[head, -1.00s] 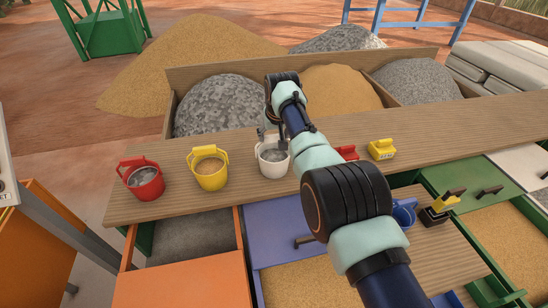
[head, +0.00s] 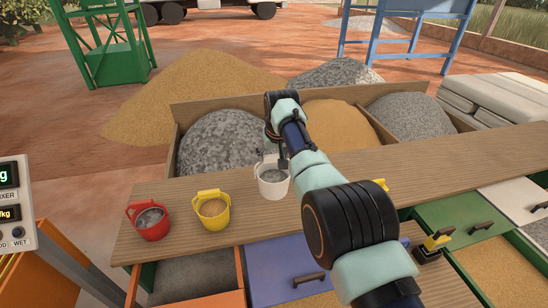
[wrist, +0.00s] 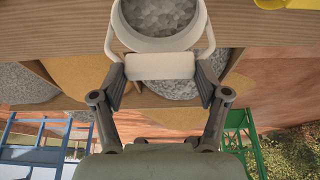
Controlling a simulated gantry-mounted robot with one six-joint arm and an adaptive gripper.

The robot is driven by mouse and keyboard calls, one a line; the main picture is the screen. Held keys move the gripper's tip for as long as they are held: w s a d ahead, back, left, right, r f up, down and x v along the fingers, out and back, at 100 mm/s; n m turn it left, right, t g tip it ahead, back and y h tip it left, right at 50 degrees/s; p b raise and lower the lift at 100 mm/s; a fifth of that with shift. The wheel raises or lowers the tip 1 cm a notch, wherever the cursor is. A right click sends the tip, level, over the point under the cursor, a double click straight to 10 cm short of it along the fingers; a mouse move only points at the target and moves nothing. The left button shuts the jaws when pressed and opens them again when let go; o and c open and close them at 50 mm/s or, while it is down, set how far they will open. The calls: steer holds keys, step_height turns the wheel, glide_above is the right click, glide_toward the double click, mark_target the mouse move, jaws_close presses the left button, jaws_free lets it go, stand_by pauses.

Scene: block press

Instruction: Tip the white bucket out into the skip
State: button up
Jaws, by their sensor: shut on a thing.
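The white bucket (head: 272,184) holds grey gravel and hangs upright a little above the wooden bench. In the wrist view the bucket (wrist: 160,38) shows its gravel-filled mouth, with its white handle grip between my fingers. My gripper (wrist: 160,78) is shut on that handle; in the head view my gripper (head: 276,156) is partly hidden by my arm. I cannot tell which container is the skip.
A yellow bucket (head: 213,207) with sand and a red bucket (head: 151,221) with grey material stand on the bench (head: 240,228) to the left. Behind it are wooden bays with gravel (head: 222,140) and sand (head: 338,122). Drawers and bins lie in front.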

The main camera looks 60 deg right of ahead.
step_height(320, 180, up, 14)
steer(key=p, duration=1.2)
steer(key=shift+w, duration=0.1)
